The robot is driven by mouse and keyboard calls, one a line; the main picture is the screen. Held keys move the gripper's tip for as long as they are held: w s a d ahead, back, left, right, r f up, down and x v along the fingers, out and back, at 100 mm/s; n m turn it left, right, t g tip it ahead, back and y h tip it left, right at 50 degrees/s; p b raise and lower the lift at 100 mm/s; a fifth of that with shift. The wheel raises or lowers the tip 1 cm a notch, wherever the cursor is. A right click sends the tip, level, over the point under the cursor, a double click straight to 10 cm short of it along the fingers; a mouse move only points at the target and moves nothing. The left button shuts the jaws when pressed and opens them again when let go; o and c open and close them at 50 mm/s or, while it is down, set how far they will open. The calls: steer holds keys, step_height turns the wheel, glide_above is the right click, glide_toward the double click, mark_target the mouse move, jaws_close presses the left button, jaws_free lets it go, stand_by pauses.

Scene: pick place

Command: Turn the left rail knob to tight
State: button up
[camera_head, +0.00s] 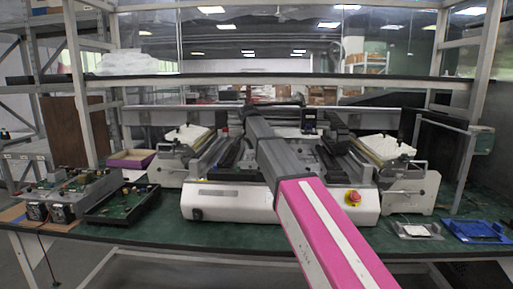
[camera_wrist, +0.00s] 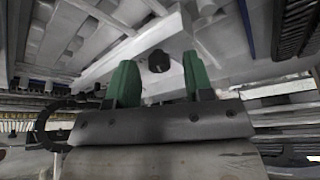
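A round black knob (camera_wrist: 158,61) sits on a pale metal bar (camera_wrist: 110,62) in the wrist view. It looks like a rail knob, but I cannot tell for sure that it is the left one. My gripper (camera_wrist: 160,78) has two green fingers, spread apart and empty. The knob appears in the gap between them, seemingly clear of both fingers; its distance from the fingertips is hard to judge. In the head view a white and grey machine (camera_head: 225,200) stands mid-bench. My arm reaches over it, and I cannot make out the gripper or the knob there.
The green bench (camera_head: 150,236) carries the machine. Circuit boards in a black tray (camera_head: 122,205) lie at left, with a purple box (camera_head: 130,158) behind. A red emergency button (camera_head: 353,197) sits on the machine's front. A blue tray (camera_head: 474,231) lies at far right. A shelf beam crosses above.

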steer(key=shift+r, duration=0.1)
steer(key=v, duration=1)
steer(key=shift+r, duration=0.35)
steer(key=shift+s+a, duration=0.1)
steer(key=shift+s, duration=0.15)
